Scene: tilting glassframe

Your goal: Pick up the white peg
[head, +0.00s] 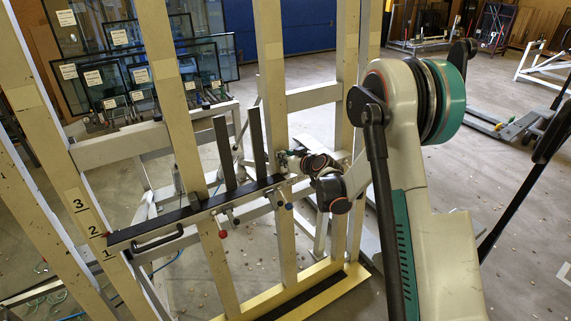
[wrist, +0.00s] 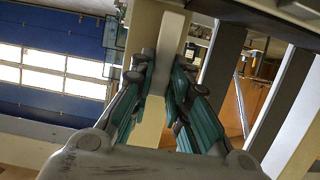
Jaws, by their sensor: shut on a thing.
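The white peg (wrist: 171,42) is a pale, long piece with a rounded end in the wrist view. It stands between the teal fingers of my gripper (wrist: 163,75), which are closed against its two sides. A cream post is behind it. In the head view my gripper (head: 284,161) is small and dark, at the right end of the black ledge on the cream frame. I cannot make out the peg clearly there, as the gripper and wrist cover that spot.
The cream frame (head: 181,95) has tall posts and a black ledge (head: 195,209) with upright dark bars (head: 257,141) close to my gripper. Small coloured knobs hang under the ledge. Glass panes (head: 105,87) stand behind at left. Open floor lies to the right.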

